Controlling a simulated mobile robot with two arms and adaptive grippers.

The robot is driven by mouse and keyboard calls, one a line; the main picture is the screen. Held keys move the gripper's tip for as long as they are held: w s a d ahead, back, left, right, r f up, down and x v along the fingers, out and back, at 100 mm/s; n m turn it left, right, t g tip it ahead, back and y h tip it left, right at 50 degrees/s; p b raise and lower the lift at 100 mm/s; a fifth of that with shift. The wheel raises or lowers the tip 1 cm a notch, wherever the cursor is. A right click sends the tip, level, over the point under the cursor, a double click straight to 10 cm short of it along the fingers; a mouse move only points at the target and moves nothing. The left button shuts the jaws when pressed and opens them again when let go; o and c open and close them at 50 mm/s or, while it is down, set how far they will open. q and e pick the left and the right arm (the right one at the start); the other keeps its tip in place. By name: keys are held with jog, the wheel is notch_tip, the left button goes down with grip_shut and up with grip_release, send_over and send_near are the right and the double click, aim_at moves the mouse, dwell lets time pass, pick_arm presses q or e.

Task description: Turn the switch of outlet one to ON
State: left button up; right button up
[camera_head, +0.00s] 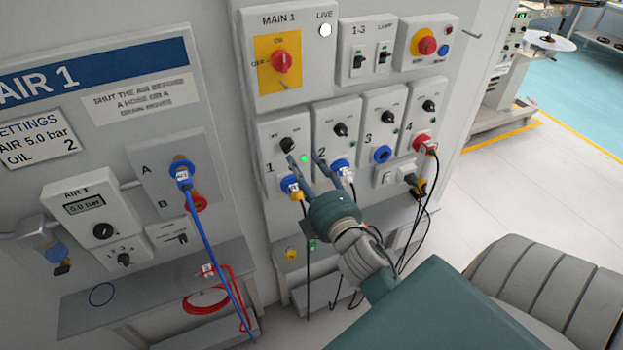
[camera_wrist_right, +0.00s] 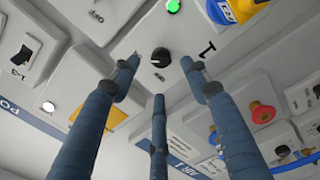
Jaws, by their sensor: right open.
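Outlet one (camera_head: 270,127) is the leftmost outlet panel in the lower row, marked 1. Its black rotary switch (camera_head: 287,145) sits near the top, and a green lamp (camera_head: 304,158) glows below right of it. I cannot clearly tell which way the switch points. A blue plug (camera_head: 290,186) is in its socket. My right gripper (camera_head: 305,157) is open in front of outlets one and two, fingertips just below the switch in the picture. In the right wrist view the switch (camera_wrist_right: 160,57) shows beyond the spread fingers (camera_wrist_right: 159,70), apart from them. My left gripper is not in view.
Outlet two's switch (camera_head: 340,129) is close to the right of my fingers. The yellow main switch plate (camera_head: 264,78) is above. Cables hang below the outlets. The AIR 1 panel (camera_head: 90,160) stands left, with a blue hose (camera_head: 212,257). Open floor lies right.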

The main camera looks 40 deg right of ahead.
jog(key=shift+v, duration=2.25)
